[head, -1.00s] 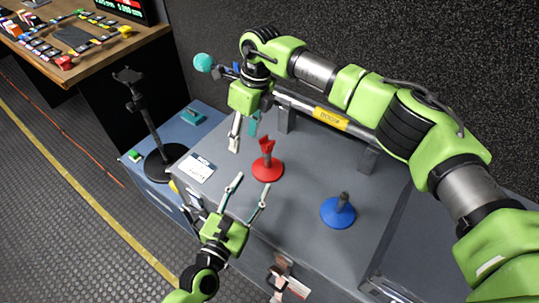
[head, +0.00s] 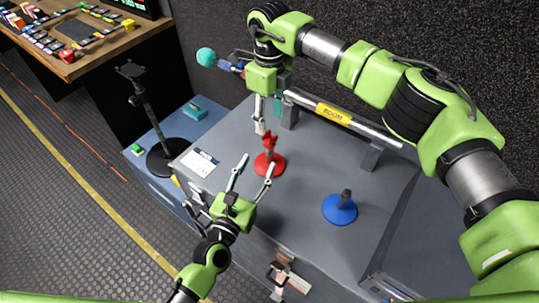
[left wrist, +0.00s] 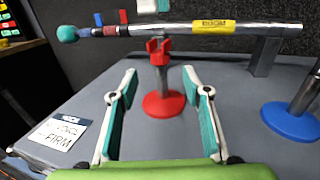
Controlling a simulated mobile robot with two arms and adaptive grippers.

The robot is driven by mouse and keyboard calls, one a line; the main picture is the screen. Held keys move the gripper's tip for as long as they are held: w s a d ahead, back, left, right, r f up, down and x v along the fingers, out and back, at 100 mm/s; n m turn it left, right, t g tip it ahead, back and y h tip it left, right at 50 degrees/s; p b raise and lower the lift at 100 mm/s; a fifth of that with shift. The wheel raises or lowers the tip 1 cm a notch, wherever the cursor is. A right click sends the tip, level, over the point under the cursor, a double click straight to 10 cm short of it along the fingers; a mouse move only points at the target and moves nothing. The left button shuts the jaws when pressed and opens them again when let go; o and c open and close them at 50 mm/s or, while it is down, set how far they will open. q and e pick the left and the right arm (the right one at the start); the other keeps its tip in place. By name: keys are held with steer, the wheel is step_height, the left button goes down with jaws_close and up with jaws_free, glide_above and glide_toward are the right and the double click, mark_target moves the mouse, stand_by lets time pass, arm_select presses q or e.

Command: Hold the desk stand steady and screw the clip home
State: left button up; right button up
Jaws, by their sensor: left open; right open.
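The red desk stand (head: 267,168) has a round base and a short grey post, upright on the grey worktop. A red forked clip (head: 270,141) sits at the post's top; I cannot tell how tightly. Both also show in the left wrist view, the base (left wrist: 163,104) and the clip (left wrist: 158,49). My left gripper (head: 258,164) is open, its fingers pointing at the stand, one each side of the post in the left wrist view (left wrist: 160,80), not visibly touching it. My right gripper (head: 268,122) is open, pointing down just above the clip, and empty.
A boom pole (head: 369,129) with a yellow label and teal foam ball (head: 206,57) lies across grey supports behind the stand. A blue-based stand (head: 340,209) is at right. A printed card (head: 199,163) lies at left. A black stand (head: 168,157) stands farther left.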

mark_target(267, 148)
arm_select(q)
steer(key=x, duration=0.9)
steer(key=shift+w+d, duration=0.15)
steer(key=shift+w, duration=0.2)
jaws_close()
